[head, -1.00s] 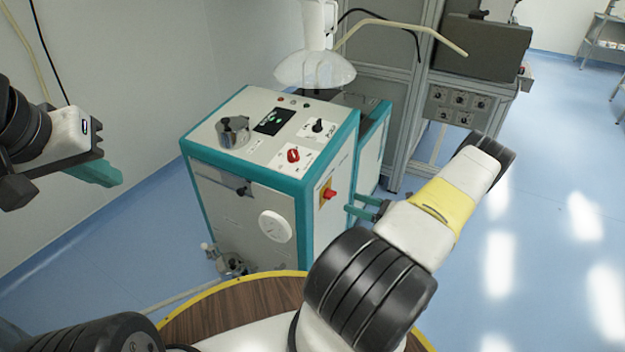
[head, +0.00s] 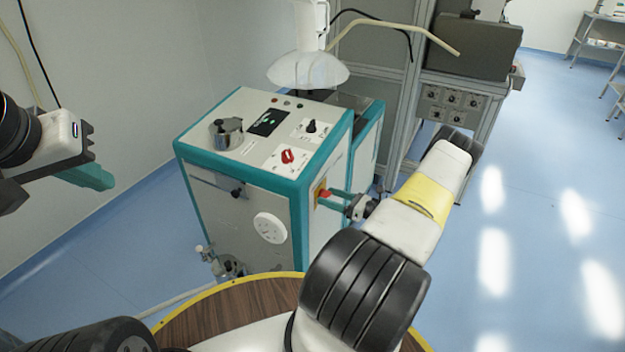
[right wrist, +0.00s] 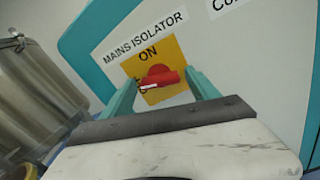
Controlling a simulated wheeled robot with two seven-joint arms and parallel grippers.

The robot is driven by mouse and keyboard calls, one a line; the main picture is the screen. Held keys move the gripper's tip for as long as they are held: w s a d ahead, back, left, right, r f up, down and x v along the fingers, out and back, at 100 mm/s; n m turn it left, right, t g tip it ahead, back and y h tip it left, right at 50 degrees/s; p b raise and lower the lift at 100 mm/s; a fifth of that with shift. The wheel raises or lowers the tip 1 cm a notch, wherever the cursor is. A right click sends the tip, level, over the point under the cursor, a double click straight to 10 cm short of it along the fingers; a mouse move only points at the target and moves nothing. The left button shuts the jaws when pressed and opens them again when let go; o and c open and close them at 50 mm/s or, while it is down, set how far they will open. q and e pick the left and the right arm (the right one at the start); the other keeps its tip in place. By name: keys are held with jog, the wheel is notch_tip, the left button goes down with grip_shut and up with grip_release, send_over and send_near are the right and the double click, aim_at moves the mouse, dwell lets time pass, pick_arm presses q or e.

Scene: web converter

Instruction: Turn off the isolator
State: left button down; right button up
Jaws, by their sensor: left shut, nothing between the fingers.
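The isolator is a red rotary handle (right wrist: 158,78) on a yellow plate (right wrist: 172,52) marked "ON", under a "MAINS ISOLATOR" label. In the head view the handle (head: 324,193) is on the right side of the teal-edged cabinet (head: 240,180), partly hidden by my right gripper. In the right wrist view the handle lies nearly level across the picture. My right gripper (right wrist: 161,86) is open, its teal fingers on either side of the handle; I cannot tell if they touch it. My left gripper (head: 92,177) is shut and empty, away from the cabinet at the far left.
A grey frame machine (head: 455,100) stands behind. Blue floor (head: 540,230) is clear at right.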

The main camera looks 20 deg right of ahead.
jog(key=c, duration=1.1)
jog(key=shift+n, duration=1.7)
jog(key=o, duration=1.4)
jog(key=shift+c, duration=0.2)
jog(key=v, duration=0.8)
